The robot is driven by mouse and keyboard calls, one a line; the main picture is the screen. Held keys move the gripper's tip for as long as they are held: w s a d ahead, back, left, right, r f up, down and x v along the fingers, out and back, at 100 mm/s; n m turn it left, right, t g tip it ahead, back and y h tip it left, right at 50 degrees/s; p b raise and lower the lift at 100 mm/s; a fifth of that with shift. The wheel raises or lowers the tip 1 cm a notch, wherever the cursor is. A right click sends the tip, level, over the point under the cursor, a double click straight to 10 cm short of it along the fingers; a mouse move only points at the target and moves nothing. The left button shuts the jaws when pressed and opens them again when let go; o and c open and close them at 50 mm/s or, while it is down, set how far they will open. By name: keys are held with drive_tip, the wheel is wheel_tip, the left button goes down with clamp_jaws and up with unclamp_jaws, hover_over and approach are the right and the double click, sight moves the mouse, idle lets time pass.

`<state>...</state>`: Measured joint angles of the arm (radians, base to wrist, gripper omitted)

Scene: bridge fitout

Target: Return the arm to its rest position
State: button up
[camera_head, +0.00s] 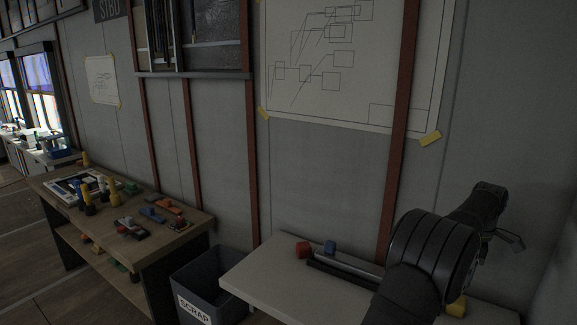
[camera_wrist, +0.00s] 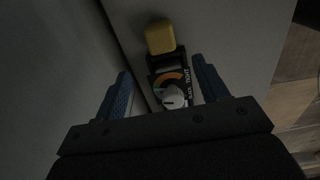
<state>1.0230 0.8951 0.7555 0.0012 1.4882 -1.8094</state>
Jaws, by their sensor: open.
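My gripper (camera_wrist: 163,88) is open, with its two blue ribbed fingers spread apart at the bottom of the wrist view. It looks down over a small dark device (camera_wrist: 170,82) with a white knob, a coloured dial and a yellow block-like top. Nothing is seen held between the fingers. In the head view my black arm rises at the right over the white table (camera_head: 258,268), and my gripper is at its far end, pointing right, small and dark. A yellow piece (camera_head: 457,307) shows beside my arm on the table.
A wooden bench (camera_head: 190,235) with tools and coloured parts stands farther left. The wall is close behind.

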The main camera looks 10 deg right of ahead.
wheel_tip(320, 180, down, 13)
drive_tip(key=shift+r, duration=0.15)
wheel_tip(320, 180, up, 10)
drive_tip(key=shift+r, duration=0.15)
drive_tip(key=shift+s+a+r+m, duration=0.15)
drive_tip(key=shift+s+a+m, duration=0.05)
drive_tip(key=shift+s+m, duration=0.65)
drive_tip(key=s+a+m, duration=0.4)
drive_tip(key=s+m, duration=0.3)
drive_tip(key=m, duration=0.1)
drive_tip(key=s+a+m, duration=0.4)
drive_tip(key=s+m, duration=0.4)
drive_tip(key=m, duration=0.1)
wheel_tip(320, 180, down, 10)
drive_tip(key=shift+w+f, duration=0.1)
